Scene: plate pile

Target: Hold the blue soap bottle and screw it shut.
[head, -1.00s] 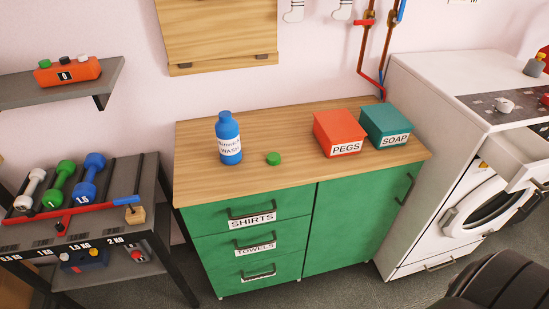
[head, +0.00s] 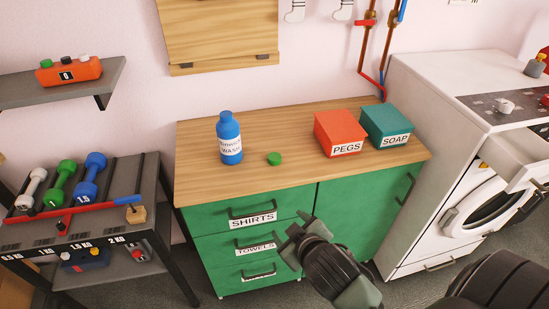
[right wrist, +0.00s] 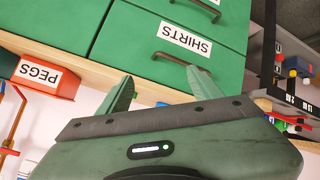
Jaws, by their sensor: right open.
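The blue soap bottle (head: 229,140) with a white label stands upright on the left part of the wooden counter top (head: 330,178). A green cap (head: 274,158) lies on the counter just right of the bottle, apart from it. The bottle's top looks blue, and I cannot tell its thread at this size. My right gripper (head: 292,239) is low in front of the green drawers, below the counter edge, and touches neither bottle nor cap. In the right wrist view its two green fingers (right wrist: 160,92) are spread apart with nothing between them. My left gripper is not in view.
A red PEGS box (head: 340,133) and a teal SOAP box (head: 386,127) stand on the counter's right. A rack with dumbbells (head: 90,180) is at the left, a white washing machine (head: 440,110) at the right. The counter front around the cap is clear.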

